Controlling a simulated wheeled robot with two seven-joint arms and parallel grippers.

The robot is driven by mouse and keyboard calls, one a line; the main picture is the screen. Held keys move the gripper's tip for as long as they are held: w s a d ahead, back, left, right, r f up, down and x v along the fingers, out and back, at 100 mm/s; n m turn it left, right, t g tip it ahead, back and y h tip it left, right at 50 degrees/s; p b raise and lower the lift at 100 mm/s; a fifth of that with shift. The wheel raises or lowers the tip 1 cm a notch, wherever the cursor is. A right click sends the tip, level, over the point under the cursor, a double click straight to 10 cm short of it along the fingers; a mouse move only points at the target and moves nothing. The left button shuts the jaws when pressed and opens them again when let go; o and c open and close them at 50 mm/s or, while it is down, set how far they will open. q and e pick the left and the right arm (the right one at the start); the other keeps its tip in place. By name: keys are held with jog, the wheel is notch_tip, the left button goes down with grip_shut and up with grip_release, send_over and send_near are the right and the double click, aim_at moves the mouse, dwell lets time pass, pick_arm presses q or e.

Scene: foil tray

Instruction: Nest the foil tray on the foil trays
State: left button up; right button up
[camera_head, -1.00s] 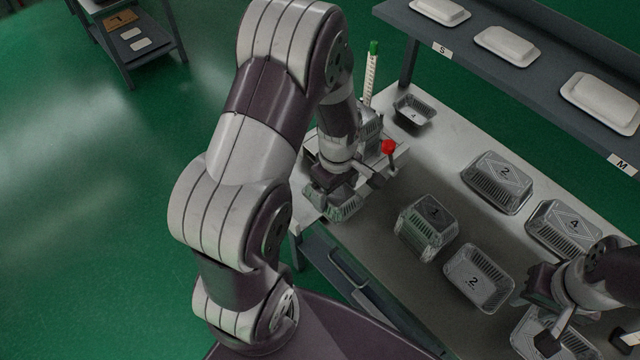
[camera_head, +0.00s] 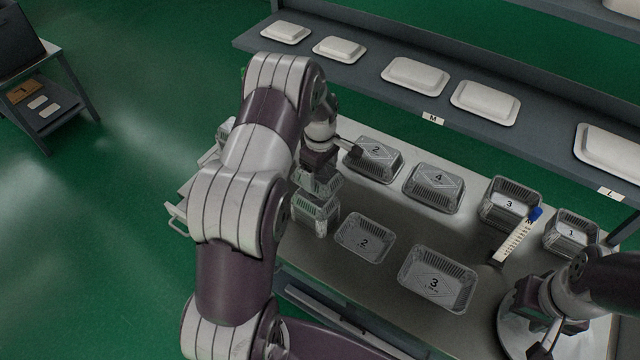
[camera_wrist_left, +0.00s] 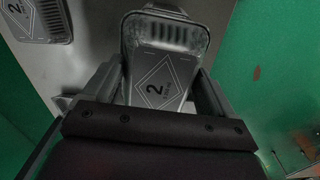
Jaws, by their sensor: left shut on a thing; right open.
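My left gripper (camera_head: 318,172) is shut on a silver foil tray (camera_head: 324,184), held just above the stacked foil trays (camera_head: 314,213) at the left part of the table. In the left wrist view the held tray (camera_wrist_left: 158,82), marked 2, lies between the two fingers, with a ribbed tray wall showing beyond it. I cannot tell whether the held tray touches the stack. My right gripper (camera_head: 545,346) is open at the lower right, over a round grey disc; its fingertips are partly hidden.
Loose foil trays stand nearby: one marked 2 (camera_head: 365,238), one marked 3 (camera_head: 438,280), another 2 (camera_head: 373,160), and a 4 (camera_head: 434,188). A shelf (camera_head: 350,68) with white containers runs behind.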

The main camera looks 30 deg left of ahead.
aim_at(315, 203)
pick_arm(q)
jog(key=a+f, duration=0.1)
jog(key=f+b, duration=0.1)
jog(key=shift+a+f, duration=0.4)
jog(key=f+b, duration=0.1)
jog(key=d+f+b, duration=0.1)
jog(key=f+b, duration=0.1)
jog(key=shift+s+d, duration=0.1)
jog(key=f+b, duration=0.2)
jog(key=f, duration=0.1)
jog(key=shift+a+f, duration=0.25)
jog(key=shift+a, duration=0.1)
jog(key=shift+f, duration=0.25)
jog(key=shift+d+f+b, duration=0.1)
jog(key=shift+d+b, duration=0.05)
jog(key=shift+b, duration=0.15)
pick_arm(e)
notch_tip(315, 203, down, 7)
jog(key=a, duration=0.1)
jog(key=shift+w+r, duration=0.15)
jog(key=shift+r, duration=0.05)
jog(key=shift+a, duration=0.1)
